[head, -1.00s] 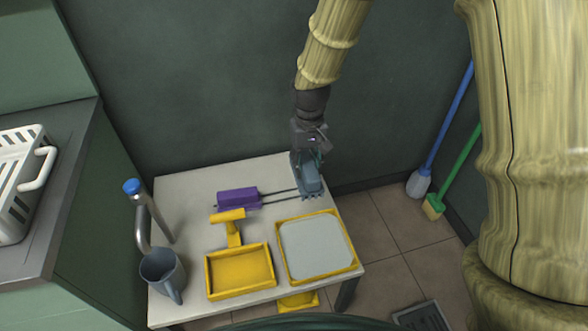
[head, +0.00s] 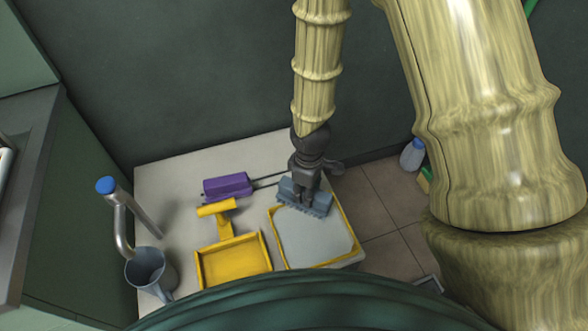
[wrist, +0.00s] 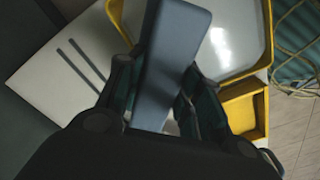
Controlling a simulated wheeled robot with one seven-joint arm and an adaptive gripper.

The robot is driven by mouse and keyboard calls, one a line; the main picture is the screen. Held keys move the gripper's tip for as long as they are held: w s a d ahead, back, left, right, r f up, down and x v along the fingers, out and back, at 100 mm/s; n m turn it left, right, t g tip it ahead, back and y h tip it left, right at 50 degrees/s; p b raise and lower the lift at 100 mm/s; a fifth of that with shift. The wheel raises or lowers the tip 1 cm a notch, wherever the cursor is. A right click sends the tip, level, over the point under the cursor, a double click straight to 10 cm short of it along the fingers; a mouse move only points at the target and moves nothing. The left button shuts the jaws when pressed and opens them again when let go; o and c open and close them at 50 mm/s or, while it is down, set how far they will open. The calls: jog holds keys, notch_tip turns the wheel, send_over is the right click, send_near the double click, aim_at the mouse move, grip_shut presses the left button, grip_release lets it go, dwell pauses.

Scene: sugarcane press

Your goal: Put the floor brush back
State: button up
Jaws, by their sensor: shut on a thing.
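The floor brush is a blue-grey block with bristles along its lower front edge (head: 287,190). My gripper (head: 304,190) points down and is shut on it. The brush is over the back edge of the grey-topped yellow tray (head: 345,226) on the white table, bristles toward the front. I cannot tell whether it touches the tray. In the wrist view the brush shows as a smooth blue-grey bar (wrist: 178,45) between my dark fingers, partly covering the tray (wrist: 268,30).
A blue-white bottle-shaped head (head: 412,155) stands on the floor right.

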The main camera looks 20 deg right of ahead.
jog(key=shift+w+d+f+b, duration=0.2)
jog(key=shift+w+f+b, duration=0.5)
jog(key=shift+w, duration=1.85)
jog(key=shift+w+d+f+b, duration=0.2)
jog(key=shift+w+f, duration=0.75)
jog(key=shift+w, duration=1.55)
jog(key=shift+w+d+f+b, duration=0.15)
jog(key=shift+w+f+b, duration=0.55)
jog(key=shift+w, duration=1.85)
jog(key=shift+f, duration=0.45)
jog(key=o, duration=0.9)
jog(key=shift+r, duration=0.1)
notch_tip(320, 180, up, 12)
jog(key=p, duration=0.3)
jog(key=shift+r, duration=0.25)
